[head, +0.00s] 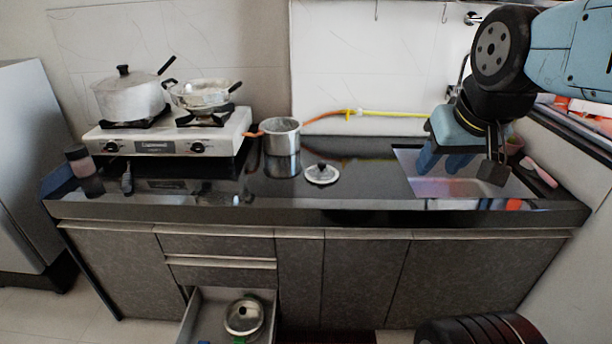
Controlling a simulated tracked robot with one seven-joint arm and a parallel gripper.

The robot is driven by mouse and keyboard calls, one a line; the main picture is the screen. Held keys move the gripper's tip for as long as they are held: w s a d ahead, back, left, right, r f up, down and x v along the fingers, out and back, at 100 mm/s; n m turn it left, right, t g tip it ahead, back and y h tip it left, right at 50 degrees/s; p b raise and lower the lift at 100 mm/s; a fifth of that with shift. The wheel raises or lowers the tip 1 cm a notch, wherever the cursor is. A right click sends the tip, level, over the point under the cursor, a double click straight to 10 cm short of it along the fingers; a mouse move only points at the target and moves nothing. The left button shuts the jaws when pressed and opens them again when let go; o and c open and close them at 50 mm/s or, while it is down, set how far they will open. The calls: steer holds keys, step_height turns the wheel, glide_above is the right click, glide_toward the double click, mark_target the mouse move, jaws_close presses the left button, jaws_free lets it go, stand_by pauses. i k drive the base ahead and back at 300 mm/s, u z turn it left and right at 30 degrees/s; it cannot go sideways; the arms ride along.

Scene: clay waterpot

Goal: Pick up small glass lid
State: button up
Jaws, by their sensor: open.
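A small round lid (322,174) with a dark knob lies flat on the black countertop (360,180), near the middle. Its rim looks pale, and I cannot tell for sure that it is glass. A second round lid-like thing (245,318) with a knob is in the open drawer (198,318) below the counter. My gripper (460,168) is open and points down over the sink area at the right. It is well to the right of the lid on the counter and apart from it. Nothing shows between its fingers.
A metal pot (282,134) stands just behind and left of the countertop lid. A stove (170,138) with a lidded pot (128,98) and a pan (204,94) is at the left. The counter between the lid and the sink (420,188) is clear.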

mark_target(320, 173)
steer(key=z, duration=0.15)
steer(key=i, duration=0.9)
steer(key=u, duration=0.05)
